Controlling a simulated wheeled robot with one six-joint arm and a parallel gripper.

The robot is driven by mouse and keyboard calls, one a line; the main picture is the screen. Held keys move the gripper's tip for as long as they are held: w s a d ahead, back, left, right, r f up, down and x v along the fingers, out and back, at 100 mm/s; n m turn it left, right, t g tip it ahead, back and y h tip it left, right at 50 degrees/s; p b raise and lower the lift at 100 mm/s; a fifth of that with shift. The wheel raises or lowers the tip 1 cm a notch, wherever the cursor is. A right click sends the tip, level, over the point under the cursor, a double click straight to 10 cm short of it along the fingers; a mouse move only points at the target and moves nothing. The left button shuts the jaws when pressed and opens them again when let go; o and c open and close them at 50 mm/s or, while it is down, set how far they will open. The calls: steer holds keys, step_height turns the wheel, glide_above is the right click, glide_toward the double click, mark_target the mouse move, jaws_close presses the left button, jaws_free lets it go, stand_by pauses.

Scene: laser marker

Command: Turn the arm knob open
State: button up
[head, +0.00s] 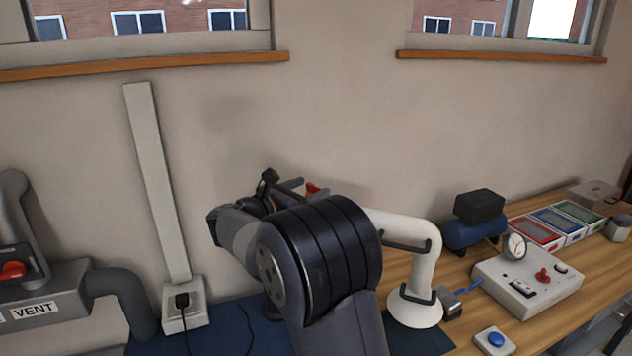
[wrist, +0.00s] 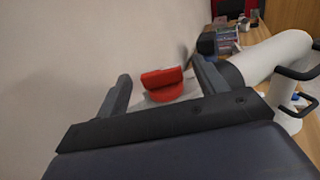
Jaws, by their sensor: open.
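The red arm knob (wrist: 162,84) shows in the wrist view between the two dark fingers of my gripper (wrist: 161,72). Its handle bar lies roughly sideways across the picture. The fingers are apart, one on each side, and bare space shows between each finger and the knob. In the head view only a bit of the red knob (head: 313,189) shows behind my arm, beside the gripper fingers (head: 294,188). The white arm (head: 418,262) rises from the table at the right; its far end is hidden behind my arm.
A grey vent unit (head: 68,288) with another red knob (head: 12,270) stands at the far left. A control box (head: 528,283), a blue button (head: 495,340) and coloured trays (head: 560,221) are on the wooden table. The wall is close behind.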

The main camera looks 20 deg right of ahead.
steer(key=shift+x, duration=1.3)
steer(key=shift+c, duration=0.4)
